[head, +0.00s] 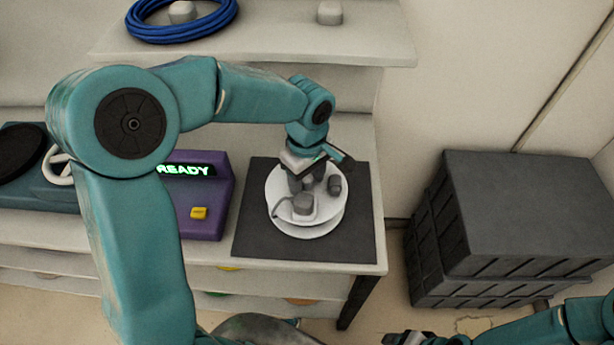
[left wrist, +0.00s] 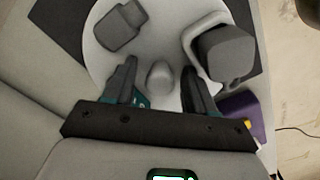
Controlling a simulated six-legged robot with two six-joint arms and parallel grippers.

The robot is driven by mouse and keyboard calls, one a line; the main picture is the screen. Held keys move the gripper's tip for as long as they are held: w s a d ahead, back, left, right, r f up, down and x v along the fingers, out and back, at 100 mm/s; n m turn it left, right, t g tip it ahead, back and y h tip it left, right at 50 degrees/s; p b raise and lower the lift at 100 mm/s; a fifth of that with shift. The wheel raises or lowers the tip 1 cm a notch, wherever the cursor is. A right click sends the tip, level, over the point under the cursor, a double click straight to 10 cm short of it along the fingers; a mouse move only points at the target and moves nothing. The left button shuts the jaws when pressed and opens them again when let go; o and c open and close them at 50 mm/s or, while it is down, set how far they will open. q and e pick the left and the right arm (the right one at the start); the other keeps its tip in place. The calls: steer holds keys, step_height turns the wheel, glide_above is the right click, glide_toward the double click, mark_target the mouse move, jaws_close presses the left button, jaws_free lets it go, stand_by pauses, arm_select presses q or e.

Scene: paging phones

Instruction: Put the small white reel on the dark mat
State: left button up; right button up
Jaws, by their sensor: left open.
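The small white reel (head: 312,228) lies flat on the dark mat (head: 262,240) near the right end of the bench, with grey knobs on its top. My left gripper (head: 308,184) points down just over the reel's top. In the left wrist view the reel (left wrist: 98,58) fills the middle, and my left gripper (left wrist: 160,82) is open with its fingers on either side of a small rounded grey knob. I cannot tell whether the fingers touch it. The dark mat (left wrist: 65,14) shows at the upper left there. The right gripper (head: 408,338) is at the bottom edge of the head view, its jaws unclear.
A purple box with a READY display (head: 208,218) stands just left of the mat. A shelf above holds a blue cable coil (head: 160,34) and a small pale block (head: 330,12). Dark stacked crates (head: 520,215) stand on the floor to the right.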

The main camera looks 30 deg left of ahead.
arm_select(q)
steer(key=shift+r, duration=0.1)
step_height(320, 180, up, 12)
steer(key=p, duration=0.1)
steer(key=shift+s, duration=0.1)
stand_by(0.7)
